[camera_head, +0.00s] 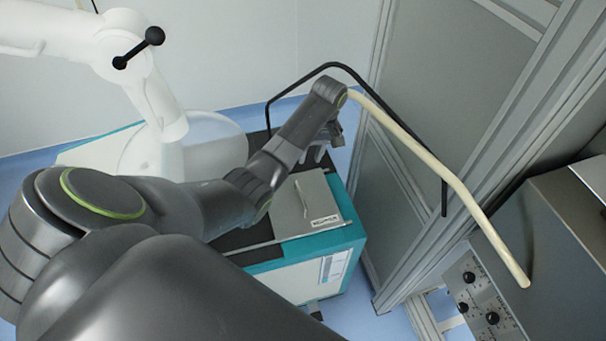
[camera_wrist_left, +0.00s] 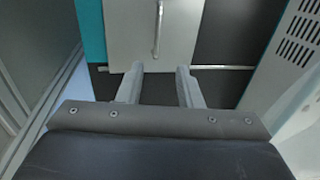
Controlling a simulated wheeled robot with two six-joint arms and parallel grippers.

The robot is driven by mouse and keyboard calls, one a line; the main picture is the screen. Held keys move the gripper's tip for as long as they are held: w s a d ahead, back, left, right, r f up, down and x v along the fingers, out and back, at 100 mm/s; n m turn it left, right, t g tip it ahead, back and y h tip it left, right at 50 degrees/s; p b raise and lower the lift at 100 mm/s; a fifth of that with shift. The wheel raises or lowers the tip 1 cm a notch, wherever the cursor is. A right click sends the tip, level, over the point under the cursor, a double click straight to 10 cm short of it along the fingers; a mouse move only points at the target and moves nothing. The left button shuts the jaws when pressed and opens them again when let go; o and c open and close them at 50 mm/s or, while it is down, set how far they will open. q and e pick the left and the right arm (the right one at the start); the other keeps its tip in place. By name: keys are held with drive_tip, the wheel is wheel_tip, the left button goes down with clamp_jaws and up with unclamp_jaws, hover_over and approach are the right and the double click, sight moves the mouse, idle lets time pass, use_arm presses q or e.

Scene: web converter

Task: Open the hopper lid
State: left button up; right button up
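The hopper lid (camera_head: 320,192) is a flat light-grey plate with a label, lying on top of the teal-sided machine. It looks closed. Its thin bar handle (camera_head: 301,198) stands on the plate. In the left wrist view, the lid (camera_wrist_left: 125,35) and its handle (camera_wrist_left: 157,30) show ahead of the fingers. My left gripper (camera_head: 319,154) is above the far end of the lid, partly hidden by my arm. In the wrist view, my left gripper (camera_wrist_left: 160,72) is open and empty, with the handle lined up between its fingertips but apart from them. My right gripper is not in view.
The teal machine (camera_head: 345,240) has a dark top. A bent black rail (camera_head: 330,66) rises behind it. A cream tube (camera_head: 440,172) and a grey cabinet (camera_head: 545,235) with black knobs stand at the right. A white machine arm (camera_head: 150,90) is at the left.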

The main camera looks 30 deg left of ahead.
use_arm(q)
drive_tip(key=b, duration=0.3)
approach(301, 198)
drive_tip(key=f, duration=0.2)
drive_tip(key=a+f, duration=0.1)
drive_tip(key=f, duration=0.1)
drive_tip(key=a+f, duration=0.1)
drive_tip(key=f, duration=0.1)
drive_tip(key=shift+w+f+p, duration=0.1)
drive_tip(key=shift+w+p, duration=0.25)
drive_tip(key=shift+f, duration=0.7)
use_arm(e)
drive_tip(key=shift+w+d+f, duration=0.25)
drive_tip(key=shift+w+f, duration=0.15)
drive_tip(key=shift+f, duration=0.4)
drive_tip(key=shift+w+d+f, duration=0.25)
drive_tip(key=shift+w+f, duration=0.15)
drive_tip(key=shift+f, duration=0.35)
use_arm(q)
drive_tip(key=shift+c, duration=0.3)
clamp_jaws()
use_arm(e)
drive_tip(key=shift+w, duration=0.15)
use_arm(q)
drive_tip(key=shift+a, duration=0.1)
